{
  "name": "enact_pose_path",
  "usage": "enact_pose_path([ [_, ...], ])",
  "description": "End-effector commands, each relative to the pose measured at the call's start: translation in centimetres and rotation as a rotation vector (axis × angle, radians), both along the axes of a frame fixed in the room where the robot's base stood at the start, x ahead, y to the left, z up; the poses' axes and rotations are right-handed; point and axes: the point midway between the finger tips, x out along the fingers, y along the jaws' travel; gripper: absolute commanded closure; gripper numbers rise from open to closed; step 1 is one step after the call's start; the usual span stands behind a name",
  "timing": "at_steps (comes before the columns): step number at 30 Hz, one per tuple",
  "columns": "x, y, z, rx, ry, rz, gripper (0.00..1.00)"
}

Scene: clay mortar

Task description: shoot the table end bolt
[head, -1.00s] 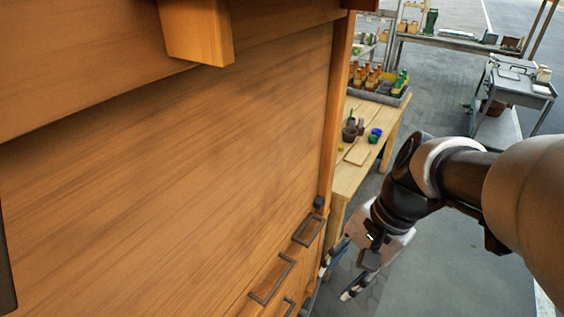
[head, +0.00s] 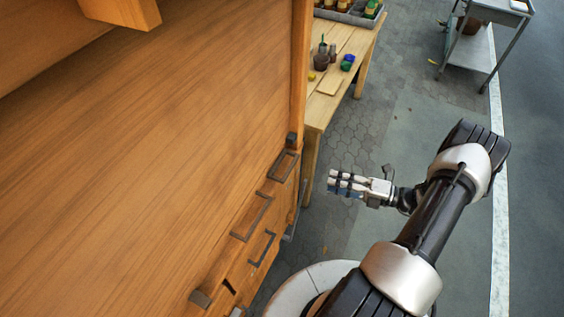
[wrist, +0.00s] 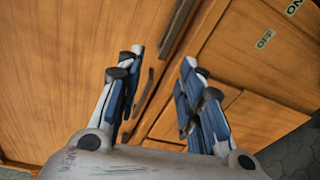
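A large wooden cabinet (head: 170,170) fills the left of the head view. Dark metal fittings sit along its near edge: a bar handle (head: 251,217), another handle (head: 286,166), a lower handle (head: 263,248) and a small dark block (head: 291,139). I cannot tell which fitting is the table end bolt. My gripper (head: 333,182) is to the right of the cabinet, apart from it, fingers pointing left toward it. In the wrist view my gripper (wrist: 163,62) is open and empty, with a dark bar (wrist: 144,95) on the wood seen between the fingers.
A wooden table (head: 338,75) with pots and a bottle tray (head: 350,14) stands behind the cabinet's end. A grey metal cart (head: 497,12) is at the back right. Paved floor (head: 400,110) is clear around my arm. Lettered labels (wrist: 264,39) show on the wood in the wrist view.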

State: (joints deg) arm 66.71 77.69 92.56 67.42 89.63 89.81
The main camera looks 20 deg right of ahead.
Motion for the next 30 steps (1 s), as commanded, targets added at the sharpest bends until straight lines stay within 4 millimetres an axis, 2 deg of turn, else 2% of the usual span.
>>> enact_pose_path([
  [1,-0.6,-0.6,-1.2,0.060,0.020,-0.050,0.65],
  [4,-1.1,-1.3,-2.5,0.134,0.044,-0.112,0.65],
  [8,-1.1,-1.4,-3.1,0.171,0.055,-0.140,0.65],
  [11,-0.3,-0.7,-3.1,0.171,0.054,-0.138,0.65],
  [30,10.0,7.5,-3.1,0.167,0.055,-0.133,0.65],
])
